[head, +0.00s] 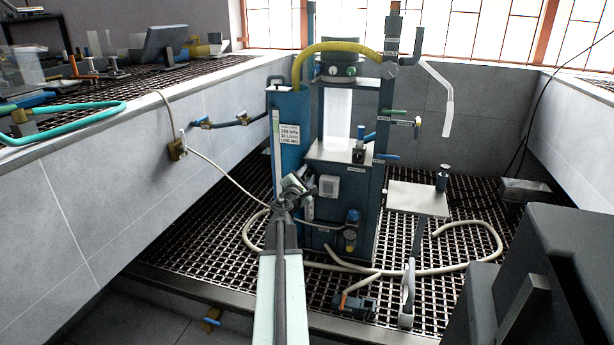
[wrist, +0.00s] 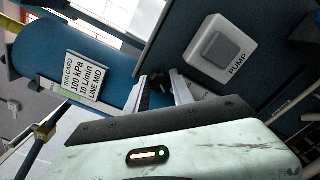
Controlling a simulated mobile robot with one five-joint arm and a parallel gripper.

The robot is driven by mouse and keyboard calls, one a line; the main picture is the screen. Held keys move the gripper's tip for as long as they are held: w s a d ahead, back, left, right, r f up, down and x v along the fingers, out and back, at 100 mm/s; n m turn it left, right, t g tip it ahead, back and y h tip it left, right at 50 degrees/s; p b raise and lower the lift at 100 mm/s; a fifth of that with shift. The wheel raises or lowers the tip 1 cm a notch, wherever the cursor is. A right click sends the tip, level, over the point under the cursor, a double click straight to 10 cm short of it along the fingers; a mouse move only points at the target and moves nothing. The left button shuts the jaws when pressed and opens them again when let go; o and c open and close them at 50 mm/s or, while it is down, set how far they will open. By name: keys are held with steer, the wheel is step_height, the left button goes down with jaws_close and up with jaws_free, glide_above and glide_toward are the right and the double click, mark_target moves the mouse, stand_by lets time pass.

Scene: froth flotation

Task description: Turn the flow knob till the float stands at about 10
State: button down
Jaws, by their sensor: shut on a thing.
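My gripper (head: 292,186) is at the front of the blue column of the flotation machine, low down beside the white pump switch. In the wrist view its two pale fingers (wrist: 162,92) are closed around a small dark knob (wrist: 157,86), which I take for the flow knob; the fingers hide most of it. In the head view the gripper covers the knob. A tall clear flow tube (head: 276,150) stands at the left edge of the blue column. Its float and scale marks are too small to read.
A run card (wrist: 86,77) reads 100 kPa, 10 L/min. The pump switch (head: 329,186) is close right of my gripper. The machine (head: 340,215) stands on a dark grating with a pale hose (head: 470,266) around it. A wall with a bench is at the left.

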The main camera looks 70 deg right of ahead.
steer(key=shift+w+m, duration=0.25)
steer(key=shift+m, duration=0.45)
steer(key=c, duration=1.1)
jaws_free()
steer(key=shift+r, duration=0.1)
steer(key=shift+s+a, duration=0.1)
steer(key=shift+a, duration=0.2)
steer(key=a, duration=0.7)
steer(key=shift+s+a, duration=0.15)
steer(key=shift+s, duration=0.05)
steer(key=shift+r, duration=0.1)
